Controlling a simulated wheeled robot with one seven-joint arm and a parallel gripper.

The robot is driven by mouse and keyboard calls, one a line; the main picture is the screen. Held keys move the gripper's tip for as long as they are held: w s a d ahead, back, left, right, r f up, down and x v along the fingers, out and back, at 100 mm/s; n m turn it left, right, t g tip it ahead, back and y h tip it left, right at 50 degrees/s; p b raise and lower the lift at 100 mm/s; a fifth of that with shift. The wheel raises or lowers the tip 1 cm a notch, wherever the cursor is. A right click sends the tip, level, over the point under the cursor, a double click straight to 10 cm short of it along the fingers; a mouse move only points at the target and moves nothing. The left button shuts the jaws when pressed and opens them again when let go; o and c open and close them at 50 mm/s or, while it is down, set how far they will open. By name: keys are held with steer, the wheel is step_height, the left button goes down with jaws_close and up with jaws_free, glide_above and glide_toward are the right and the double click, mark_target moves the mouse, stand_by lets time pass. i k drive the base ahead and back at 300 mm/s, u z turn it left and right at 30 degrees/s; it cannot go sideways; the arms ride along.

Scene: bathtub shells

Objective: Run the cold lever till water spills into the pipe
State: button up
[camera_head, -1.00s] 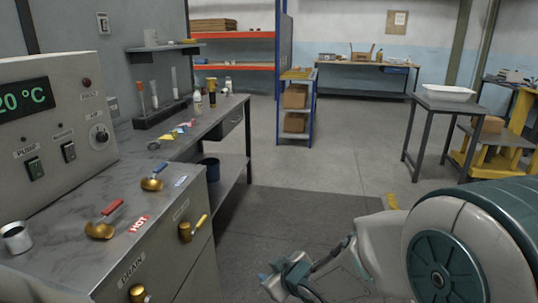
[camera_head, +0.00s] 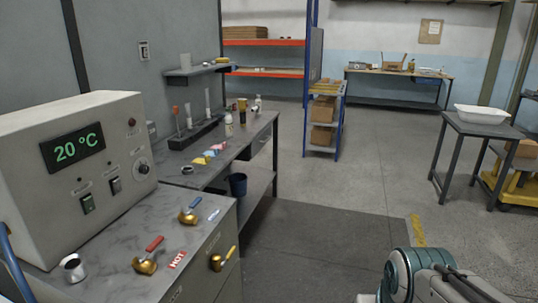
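A lever with a blue handle (camera_head: 189,212) stands on a brass base on the grey bench top, beside a small blue-and-white label (camera_head: 213,214) whose text is too small to read. A red-handled lever (camera_head: 148,252) stands nearer, beside a red HOT label (camera_head: 177,260). A yellow-handled brass valve (camera_head: 222,259) is on the cabinet's front. A short metal pipe or cup (camera_head: 73,267) stands at the bench's left; no water shows at it. Part of my arm is at the bottom right, away from the levers; my gripper's fingers are out of view.
A control box (camera_head: 85,160) reading 20 °C stands behind the levers, with switches and a knob. A second bench (camera_head: 195,172) holds bottles and a dark rack. The floor (camera_head: 330,250) right of the cabinet is clear.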

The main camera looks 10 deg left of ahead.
mark_target(187, 212)
steer(key=u, duration=0.6)
steer(key=i, duration=1.2)
steer(key=z, duration=0.25)
